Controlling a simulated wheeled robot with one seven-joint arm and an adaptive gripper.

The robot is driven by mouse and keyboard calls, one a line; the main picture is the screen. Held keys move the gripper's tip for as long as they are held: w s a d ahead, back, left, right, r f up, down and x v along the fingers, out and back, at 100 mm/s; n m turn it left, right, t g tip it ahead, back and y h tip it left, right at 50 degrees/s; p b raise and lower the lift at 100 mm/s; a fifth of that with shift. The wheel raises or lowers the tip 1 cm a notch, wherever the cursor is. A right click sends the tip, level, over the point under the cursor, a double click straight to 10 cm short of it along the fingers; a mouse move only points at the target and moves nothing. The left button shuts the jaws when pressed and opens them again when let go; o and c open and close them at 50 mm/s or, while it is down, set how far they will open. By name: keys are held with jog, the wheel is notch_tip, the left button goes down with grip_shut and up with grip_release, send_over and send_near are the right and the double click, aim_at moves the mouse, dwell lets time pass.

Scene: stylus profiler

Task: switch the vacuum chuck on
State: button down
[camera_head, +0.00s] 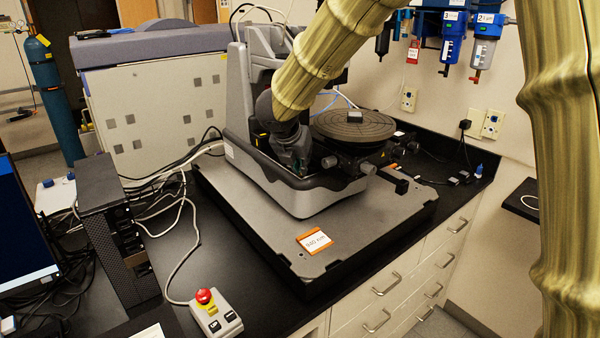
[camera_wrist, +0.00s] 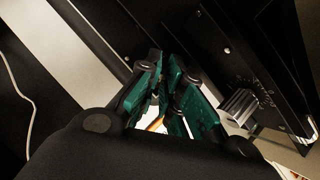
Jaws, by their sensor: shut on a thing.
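The round dark chuck (camera_head: 332,127) sits on the profiler's stage, with a small pale square piece (camera_head: 355,116) on it. My gripper (camera_head: 300,168) reaches down into the profiler's base opening, left of and below the chuck. In the wrist view my green-padded fingers (camera_wrist: 166,68) are close together, closed on a small part at the dark housing. The part is mostly hidden by the fingers, and I cannot tell whether it is the vacuum switch or which way it is set. No vacuum indicator can be made out.
The profiler's grey body (camera_head: 262,180) surrounds my gripper closely. Silver knobs (camera_head: 368,168) project at the stage front; a ribbed silver knob (camera_wrist: 238,103) is right of my fingers. An emergency-stop box (camera_head: 216,314) stands at front. The grey base plate (camera_head: 350,220) has free room.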

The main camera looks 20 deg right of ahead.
jog(key=shift+d+t+b, duration=0.1)
jog(key=shift+t+b, duration=0.3)
jog(key=shift+b, duration=0.8)
jog(key=shift+s+r+b, duration=0.1)
jog(key=shift+r+b, duration=0.05)
jog(key=shift+b, duration=0.25)
jog(key=c, duration=1.9)
grip_release()
jog(key=shift+o, duration=0.2)
jog(key=v, duration=1.1)
jog(key=shift+s+r, duration=0.25)
jog(key=shift+s, duration=0.1)
